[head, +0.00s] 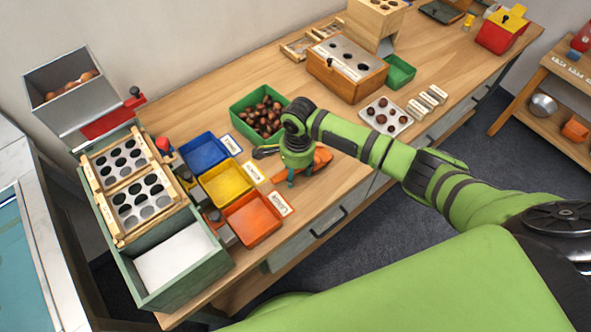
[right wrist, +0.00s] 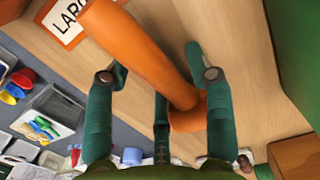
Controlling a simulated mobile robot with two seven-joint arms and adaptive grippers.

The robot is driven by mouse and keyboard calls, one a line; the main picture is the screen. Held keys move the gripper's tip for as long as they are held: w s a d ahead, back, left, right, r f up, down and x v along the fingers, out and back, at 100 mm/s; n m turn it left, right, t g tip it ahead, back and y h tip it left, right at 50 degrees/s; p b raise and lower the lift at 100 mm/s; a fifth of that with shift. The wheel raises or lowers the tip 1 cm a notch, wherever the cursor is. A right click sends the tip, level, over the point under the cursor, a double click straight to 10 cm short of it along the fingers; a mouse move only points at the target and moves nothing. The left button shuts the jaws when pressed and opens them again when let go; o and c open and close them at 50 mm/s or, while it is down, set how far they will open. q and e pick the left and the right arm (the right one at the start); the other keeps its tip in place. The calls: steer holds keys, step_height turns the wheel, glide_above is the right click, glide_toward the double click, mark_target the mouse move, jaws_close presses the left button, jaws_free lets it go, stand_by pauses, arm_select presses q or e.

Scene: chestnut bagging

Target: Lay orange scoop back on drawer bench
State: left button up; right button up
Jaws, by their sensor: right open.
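The orange scoop (head: 322,157) shows beside my right gripper, over the drawer bench (head: 205,110) near its front edge. My right gripper (head: 291,181) is low over the bench and partly hides the scoop. In the right wrist view, the scoop's long orange handle (right wrist: 140,52) runs between the spread fingers of the right gripper (right wrist: 158,76). The fingers stand apart and are open. I cannot tell whether they touch the scoop. My left gripper is not in view.
A green bin of chestnuts (head: 236,112) stands behind the gripper. Blue (head: 186,152), yellow (head: 208,187) and orange (head: 233,222) trays with label cards stand to its left. A wooden box (head: 322,78) and a tray with chestnuts (head: 402,122) are to the right.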

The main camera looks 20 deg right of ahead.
step_height(320, 180, up, 12)
steer(key=shift+d, duration=0.3)
steer(key=shift+w, duration=0.1)
stand_by(1.3)
